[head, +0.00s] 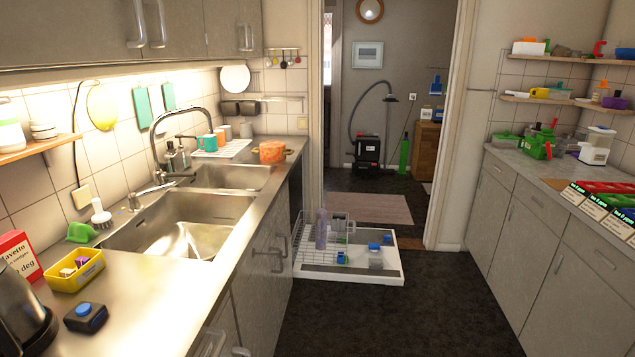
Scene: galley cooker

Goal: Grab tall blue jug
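A tall, narrow, translucent blue-grey vessel (321,229) stands upright at the left part of a low white open door or tray (385,277) near the floor. It is the only thing in view that looks like a tall bluish jug, but it is too small to make out a handle or spout. A white wire rack (309,256) is around or beside its base; I cannot tell which. A clear vessel (341,222) stands close to its right. My gripper is not in view.
The white tray also holds small blue items (374,247) and juts into the aisle from the left cabinets. Dark floor (390,315) in front is free. The left counter (165,300) has a sink (180,222); cabinets (545,245) line the right. A doorway with a mat (368,208) lies beyond.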

